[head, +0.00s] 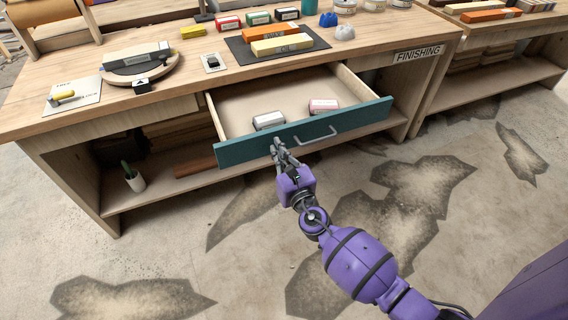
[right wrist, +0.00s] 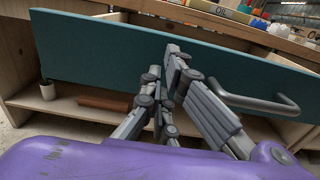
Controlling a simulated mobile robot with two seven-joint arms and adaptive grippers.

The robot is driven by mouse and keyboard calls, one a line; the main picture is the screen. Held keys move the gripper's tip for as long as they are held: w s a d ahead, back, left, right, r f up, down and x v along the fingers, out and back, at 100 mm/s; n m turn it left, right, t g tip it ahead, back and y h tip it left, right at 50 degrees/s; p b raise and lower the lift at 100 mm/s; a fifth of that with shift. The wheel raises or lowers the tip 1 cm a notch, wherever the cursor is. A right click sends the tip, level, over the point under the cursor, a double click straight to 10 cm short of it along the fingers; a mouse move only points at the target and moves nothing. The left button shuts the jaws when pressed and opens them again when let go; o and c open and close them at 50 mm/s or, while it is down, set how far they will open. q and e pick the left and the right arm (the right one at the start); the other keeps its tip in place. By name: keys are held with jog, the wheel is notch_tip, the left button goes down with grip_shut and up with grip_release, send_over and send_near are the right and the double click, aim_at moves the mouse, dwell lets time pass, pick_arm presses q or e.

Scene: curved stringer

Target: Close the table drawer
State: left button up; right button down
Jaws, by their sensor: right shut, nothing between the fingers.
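The table drawer (head: 305,131) is pulled out from the wooden workbench and has a teal front with a grey bar handle (head: 315,136). Inside lie a white-and-dark block (head: 268,120) and a pink-and-white block (head: 323,106). My right gripper (head: 278,145) is shut and empty in front of the teal front, left of the handle. In the right wrist view its fingers (right wrist: 168,75) stand before the teal drawer front (right wrist: 110,45), with the handle (right wrist: 265,100) to their right. Whether the fingertips touch the front I cannot tell. My left gripper is not in view.
The workbench top (head: 190,75) holds several coloured blocks, a dark mat (head: 245,57) and a curved piece (head: 140,72). A lower shelf (head: 160,190) holds a white cup (head: 134,180). A second bench (head: 500,45) stands at right. The floor in front is clear.

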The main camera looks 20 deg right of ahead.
jog(key=shift+w, duration=0.5)
jog(key=shift+w, duration=0.1)
